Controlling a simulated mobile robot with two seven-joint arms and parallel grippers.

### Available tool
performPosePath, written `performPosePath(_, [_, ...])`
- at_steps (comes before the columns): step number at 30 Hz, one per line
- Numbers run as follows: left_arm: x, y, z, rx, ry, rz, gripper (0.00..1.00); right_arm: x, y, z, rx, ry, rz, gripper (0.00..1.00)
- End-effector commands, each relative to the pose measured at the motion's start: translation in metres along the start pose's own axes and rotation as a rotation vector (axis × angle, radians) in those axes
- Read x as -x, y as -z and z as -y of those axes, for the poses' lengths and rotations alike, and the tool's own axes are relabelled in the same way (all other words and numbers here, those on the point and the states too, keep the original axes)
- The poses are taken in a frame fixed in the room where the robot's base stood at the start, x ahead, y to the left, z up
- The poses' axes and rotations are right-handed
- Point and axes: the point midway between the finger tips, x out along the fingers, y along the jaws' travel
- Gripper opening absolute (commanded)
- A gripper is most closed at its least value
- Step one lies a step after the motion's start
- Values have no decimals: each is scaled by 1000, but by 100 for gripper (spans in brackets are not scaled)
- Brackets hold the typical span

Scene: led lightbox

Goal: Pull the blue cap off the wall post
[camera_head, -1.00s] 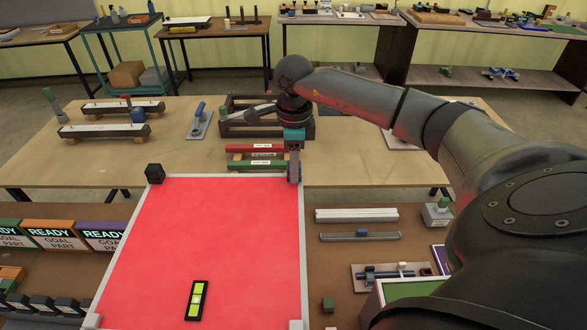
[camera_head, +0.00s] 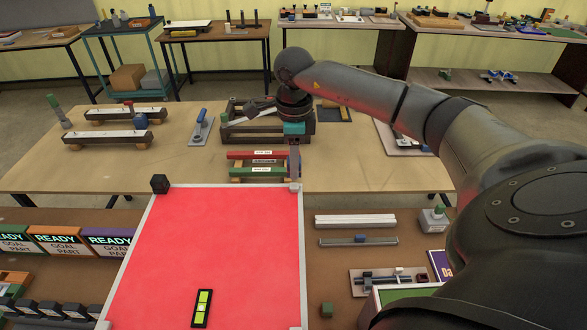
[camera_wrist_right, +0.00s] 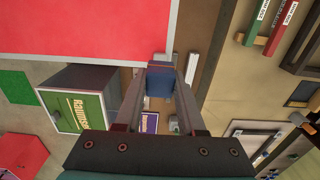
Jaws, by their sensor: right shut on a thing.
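My right gripper (camera_head: 294,162) is above the far right corner of the red panel, pointing down. In the right wrist view its two fingers (camera_wrist_right: 160,92) are shut on a dark blue cap (camera_wrist_right: 160,80). The cap is mostly hidden in the head view. The pale corner post (camera_head: 295,187) of the panel shows bare below the fingertips, with a small gap between. My left gripper is not in view.
Red and green bars (camera_head: 257,170) lie on the wooden table just behind my gripper.

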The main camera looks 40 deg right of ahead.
Motion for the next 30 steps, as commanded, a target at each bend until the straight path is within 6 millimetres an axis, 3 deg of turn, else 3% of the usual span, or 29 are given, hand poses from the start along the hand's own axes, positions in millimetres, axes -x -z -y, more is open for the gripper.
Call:
performPosePath(8, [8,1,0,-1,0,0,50,10,0,0,0,0,0,0])
performPosePath(20, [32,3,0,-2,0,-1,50,45,0,0,1,0,1,0])
performPosePath(30, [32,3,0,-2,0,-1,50,45,0,0,1,0,0,0])
